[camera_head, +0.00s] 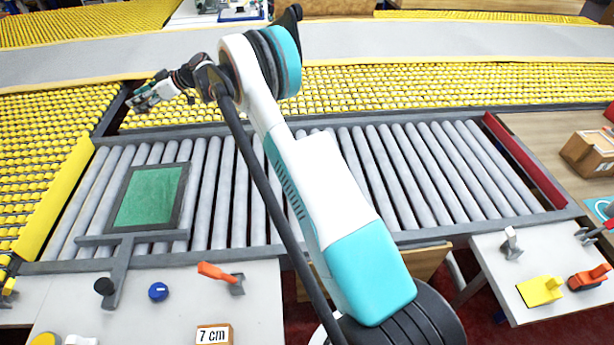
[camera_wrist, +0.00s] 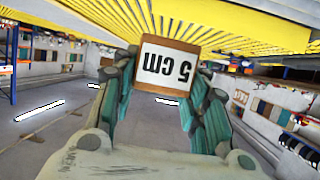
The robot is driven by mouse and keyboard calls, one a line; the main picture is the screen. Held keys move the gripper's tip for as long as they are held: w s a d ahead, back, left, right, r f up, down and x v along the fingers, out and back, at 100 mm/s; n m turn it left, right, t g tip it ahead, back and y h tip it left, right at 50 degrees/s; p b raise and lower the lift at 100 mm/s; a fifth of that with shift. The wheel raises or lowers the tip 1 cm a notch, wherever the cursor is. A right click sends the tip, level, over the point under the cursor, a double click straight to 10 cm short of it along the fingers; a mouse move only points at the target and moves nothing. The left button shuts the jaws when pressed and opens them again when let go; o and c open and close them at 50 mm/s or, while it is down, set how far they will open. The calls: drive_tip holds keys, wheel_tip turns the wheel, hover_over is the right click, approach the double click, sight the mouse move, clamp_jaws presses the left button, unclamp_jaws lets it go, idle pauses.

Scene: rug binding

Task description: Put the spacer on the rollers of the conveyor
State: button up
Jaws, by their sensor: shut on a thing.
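The spacer (camera_wrist: 167,66) is a small brown block with a white face marked "5 cm", upside down in the wrist view. My gripper (camera_head: 141,102) is shut on it, with a green finger on each side in the wrist view. In the head view my gripper is at the upper left, over the edge of the yellow rollers and beyond the grey rollers; I cannot make out the spacer there. The conveyor has long grey rollers (camera_head: 395,175) across the middle. My arm hides part of them.
A green panel in a grey frame (camera_head: 170,213) covers the left rollers. Yellow roller beds (camera_head: 420,85) lie behind. A block marked "7 cm" (camera_head: 214,335), a blue knob (camera_head: 158,291) and an orange-handled clamp (camera_head: 217,273) are on the front-left table. The right rollers are bare.

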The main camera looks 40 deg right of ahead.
drive_tip(key=shift+w+d+r+n+g+y, duration=0.1)
drive_tip(key=shift+w+r+n+g+y, duration=0.15)
drive_tip(key=shift+r, duration=0.25)
drive_tip(key=shift+w+d+r+n+g+y, duration=0.1)
drive_tip(key=shift+w+r+n+g+y, duration=0.1)
drive_tip(key=shift+r+n+g, duration=0.25)
wheel_tip(320, 180, down, 20)
drive_tip(key=b, duration=0.6)
drive_tip(key=shift+a+f+b, duration=0.1)
drive_tip(key=shift+b, duration=0.25)
drive_tip(key=o, duration=1.1)
drive_tip(key=shift+c, duration=0.2)
